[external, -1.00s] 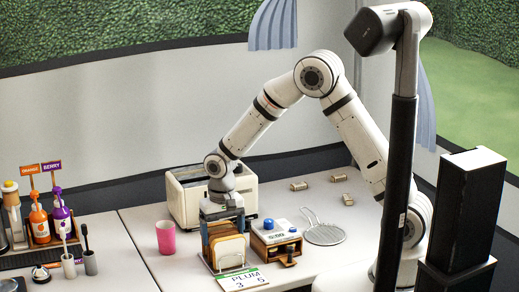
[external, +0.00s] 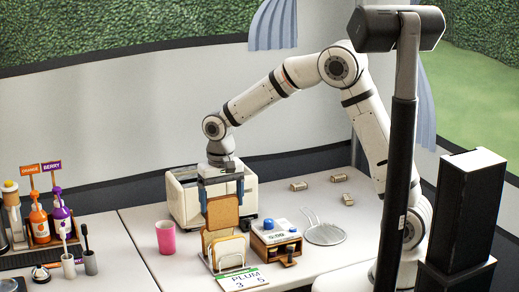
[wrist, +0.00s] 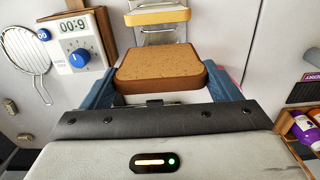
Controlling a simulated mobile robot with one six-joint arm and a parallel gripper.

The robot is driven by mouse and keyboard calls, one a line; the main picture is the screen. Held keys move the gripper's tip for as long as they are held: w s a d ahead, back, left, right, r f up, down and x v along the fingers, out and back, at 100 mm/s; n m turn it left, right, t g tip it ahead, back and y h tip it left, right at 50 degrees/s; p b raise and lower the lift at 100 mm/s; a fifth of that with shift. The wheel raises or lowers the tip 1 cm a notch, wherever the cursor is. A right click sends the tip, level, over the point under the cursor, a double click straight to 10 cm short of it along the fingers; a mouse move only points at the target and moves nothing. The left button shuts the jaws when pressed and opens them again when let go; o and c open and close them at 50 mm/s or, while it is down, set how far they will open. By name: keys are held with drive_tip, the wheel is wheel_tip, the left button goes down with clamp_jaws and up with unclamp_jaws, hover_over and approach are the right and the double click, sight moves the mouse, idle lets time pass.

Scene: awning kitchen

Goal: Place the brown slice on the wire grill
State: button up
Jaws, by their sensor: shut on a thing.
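My gripper (external: 222,190) is shut on the brown slice (external: 222,213), its blue fingers on either side of the slice. The slice is upright, above the wire rack (external: 212,264) that holds paler slices (external: 229,250). In the wrist view the brown slice (wrist: 160,66) sits between the fingers (wrist: 160,88), with a paler slice (wrist: 157,15) beyond it. The round wire grill (external: 325,235), a mesh disc with a handle, lies bare on the counter to the right. It also shows at the left of the wrist view (wrist: 24,48).
A wooden timer box (external: 274,238) with a blue knob stands between the rack and the grill. A cream toaster (external: 182,207) is behind the gripper. A pink cup (external: 166,238) stands left and a PLUM card (external: 241,279) lies in front. Small cylinders (external: 299,186) lie behind the grill.

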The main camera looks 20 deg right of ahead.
wheel_tip(320, 180, up, 6)
drive_tip(key=shift+r, duration=0.1)
drive_tip(key=w+d+p, duration=0.1)
drive_tip(key=w+d, duration=0.2)
drive_tip(key=d, duration=1.4)
drive_tip(key=w+d+p, duration=0.1)
drive_tip(key=w+d, duration=0.1)
drive_tip(key=d, duration=1.4)
drive_tip(key=shift+w+f, duration=0.2)
drive_tip(key=shift+f, duration=7.55)
drive_tip(key=shift+f, duration=0.2)
drive_tip(key=o, duration=0.7)
drive_tip(key=shift+c, duration=0.2)
